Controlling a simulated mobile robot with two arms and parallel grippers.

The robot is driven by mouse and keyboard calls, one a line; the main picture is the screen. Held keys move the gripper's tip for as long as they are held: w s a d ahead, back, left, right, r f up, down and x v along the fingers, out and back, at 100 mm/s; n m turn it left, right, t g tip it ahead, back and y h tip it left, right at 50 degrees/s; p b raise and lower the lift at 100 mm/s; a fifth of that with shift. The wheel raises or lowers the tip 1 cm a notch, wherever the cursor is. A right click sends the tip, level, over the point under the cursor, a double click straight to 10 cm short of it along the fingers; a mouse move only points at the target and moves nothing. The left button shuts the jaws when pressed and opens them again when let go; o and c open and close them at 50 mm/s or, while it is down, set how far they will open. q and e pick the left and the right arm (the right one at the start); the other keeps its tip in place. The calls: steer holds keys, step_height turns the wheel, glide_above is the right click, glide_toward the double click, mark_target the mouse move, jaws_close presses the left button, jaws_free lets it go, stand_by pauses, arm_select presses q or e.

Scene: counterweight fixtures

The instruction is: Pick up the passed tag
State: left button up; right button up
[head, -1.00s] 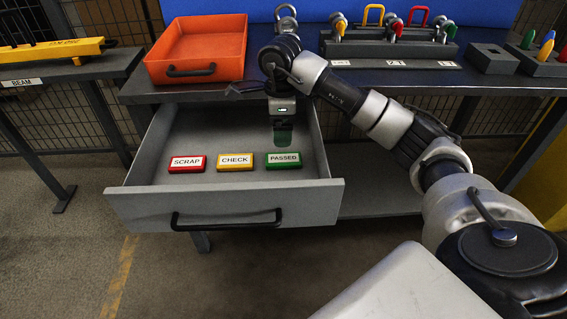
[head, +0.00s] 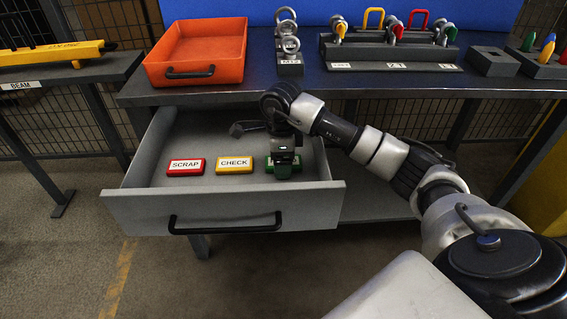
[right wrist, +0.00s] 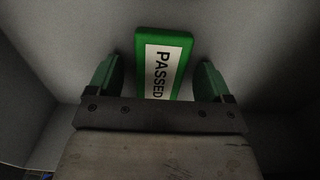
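The green tag labelled PASSED (right wrist: 162,65) lies on the drawer floor. In the head view the passed tag (head: 297,163) is mostly hidden behind my right gripper (head: 284,172), which points down into the drawer over it. In the right wrist view my right gripper (right wrist: 160,80) is open, with one green-padded finger on each side of the tag and a gap at both sides. The tag sits between the fingers and reaches beyond them. My left gripper is not in view.
The open drawer (head: 230,207) also holds a red SCRAP tag (head: 186,167) and a yellow CHECK tag (head: 234,165), left of my gripper. Its walls rise around the gripper. On the bench above stand an orange tray (head: 200,50) and a rack with coloured shackles (head: 390,50).

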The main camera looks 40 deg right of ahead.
steer(key=c, duration=0.9)
